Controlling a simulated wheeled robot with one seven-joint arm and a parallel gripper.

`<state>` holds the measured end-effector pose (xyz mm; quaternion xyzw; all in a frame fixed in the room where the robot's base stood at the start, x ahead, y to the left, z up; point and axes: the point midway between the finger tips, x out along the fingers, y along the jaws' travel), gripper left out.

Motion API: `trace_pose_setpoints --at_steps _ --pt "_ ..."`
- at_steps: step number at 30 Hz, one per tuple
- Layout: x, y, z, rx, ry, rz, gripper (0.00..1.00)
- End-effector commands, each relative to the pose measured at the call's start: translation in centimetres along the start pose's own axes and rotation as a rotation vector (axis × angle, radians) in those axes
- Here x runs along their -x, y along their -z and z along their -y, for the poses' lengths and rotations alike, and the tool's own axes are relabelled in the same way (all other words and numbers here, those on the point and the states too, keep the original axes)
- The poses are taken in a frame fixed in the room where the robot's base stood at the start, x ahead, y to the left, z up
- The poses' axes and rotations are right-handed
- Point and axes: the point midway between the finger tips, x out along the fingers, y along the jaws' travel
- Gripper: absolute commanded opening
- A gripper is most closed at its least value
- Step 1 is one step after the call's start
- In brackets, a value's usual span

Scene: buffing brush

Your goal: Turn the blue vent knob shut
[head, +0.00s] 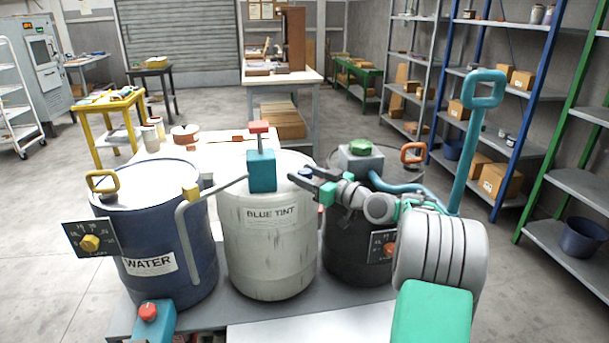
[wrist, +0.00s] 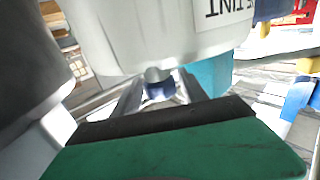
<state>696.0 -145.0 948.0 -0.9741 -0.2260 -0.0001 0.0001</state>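A small dark blue knob (wrist: 158,91) shows in the wrist view, below a grey round fitting on the white drum's wall. The white drum (head: 270,245), labelled BLUE TINT, stands in the middle of the head view. My gripper (head: 309,181) is at the upper right side of this drum. In the wrist view my gripper (wrist: 159,86) has its two fingers spread, one on each side of the knob, with gaps that seem to remain. I cannot tell the knob's turn angle. In the head view the fingers and wrist largely hide the knob.
A teal box with a red handle (head: 261,165) and a grey pipe (head: 183,235) rise close by. Shelves (head: 480,75) line the right.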

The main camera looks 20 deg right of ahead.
Motion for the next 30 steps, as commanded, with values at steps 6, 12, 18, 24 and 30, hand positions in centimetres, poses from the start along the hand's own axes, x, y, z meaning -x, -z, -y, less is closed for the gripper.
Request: trace_pose_setpoints --at_steps 6,12,18,24,30 --pt "-0.02 0.0 0.06 0.0 0.001 0.0 0.31" --pt "-0.02 0.0 0.07 0.0 0.001 0.0 0.15" --pt "-0.02 0.0 0.07 0.0 0.001 0.001 0.0" --pt "-0.03 0.0 0.12 0.0 -0.005 0.0 0.0" --pt "-0.04 -0.11 0.21 0.001 -0.056 0.0 0.0"
